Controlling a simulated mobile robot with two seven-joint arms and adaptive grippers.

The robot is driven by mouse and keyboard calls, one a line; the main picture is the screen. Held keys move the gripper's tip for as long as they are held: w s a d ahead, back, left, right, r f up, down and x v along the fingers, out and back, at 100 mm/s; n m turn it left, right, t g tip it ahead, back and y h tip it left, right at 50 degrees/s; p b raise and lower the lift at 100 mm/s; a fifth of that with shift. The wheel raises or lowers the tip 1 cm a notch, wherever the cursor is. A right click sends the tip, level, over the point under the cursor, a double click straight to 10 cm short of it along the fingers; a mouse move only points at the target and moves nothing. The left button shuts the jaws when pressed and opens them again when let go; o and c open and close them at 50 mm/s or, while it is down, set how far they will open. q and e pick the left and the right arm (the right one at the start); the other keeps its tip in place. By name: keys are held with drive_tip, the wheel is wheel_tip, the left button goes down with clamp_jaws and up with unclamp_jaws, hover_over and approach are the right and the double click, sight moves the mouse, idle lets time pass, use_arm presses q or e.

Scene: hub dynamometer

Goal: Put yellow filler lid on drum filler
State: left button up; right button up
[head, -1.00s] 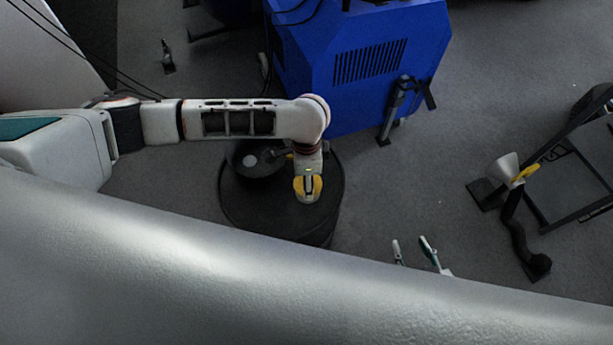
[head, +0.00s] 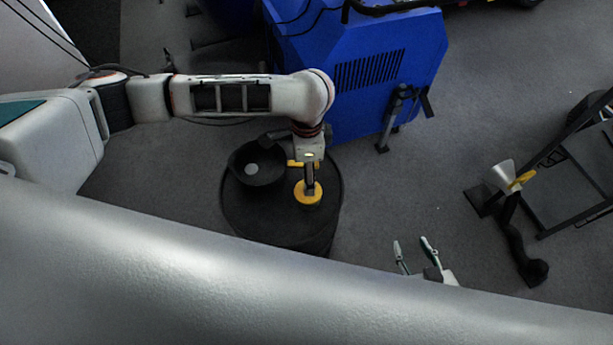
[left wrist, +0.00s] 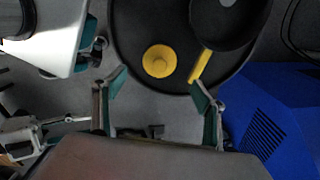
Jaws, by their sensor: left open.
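The yellow filler lid (head: 307,194), a round disc with a raised knob, is on the top of the black drum (head: 262,222), near its right side. The lid also shows whole in the left wrist view (left wrist: 160,61). My left gripper (head: 309,183) is over the drum by the lid. In the left wrist view its fingers (left wrist: 160,84) are wide apart and empty, with the lid beyond them. My right gripper (head: 415,248) is open and empty, right of the drum.
A black round pan (head: 257,166) and a yellow bar (left wrist: 201,66) are on the drum beside the lid. A blue cabinet (head: 365,75) stands close behind the drum. A stand with a grey funnel (head: 503,174) is at the right. Floor between is clear.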

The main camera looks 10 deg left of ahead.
use_arm(q)
drive_tip(key=shift+r+p, duration=0.35)
drive_tip(key=shift+r, duration=1.45)
drive_tip(key=s+d+f+n+t+h, duration=0.15)
drive_tip(key=d+h, duration=0.25)
drive_tip(key=d, duration=0.4)
drive_tip(key=s+d+f+n+t+h, duration=0.15)
drive_tip(key=d+h, duration=0.25)
drive_tip(key=d, duration=0.4)
drive_tip(key=s+a+f+n+t+y, duration=0.1)
drive_tip(key=s+a+f+n+t, duration=0.1)
drive_tip(key=a, duration=0.6)
drive_tip(key=s+a+f+n+t+y, duration=0.2)
drive_tip(key=s+a+f+t, duration=0.1)
drive_tip(key=a, duration=0.6)
drive_tip(key=s+a+f+n+t+y, duration=0.2)
drive_tip(key=a+f, duration=0.3)
drive_tip(key=a, duration=0.4)
drive_tip(key=shift+s+a+n+t, duration=0.25)
drive_tip(key=shift+s+n+t, duration=0.1)
drive_tip(key=shift+n+t, duration=0.05)
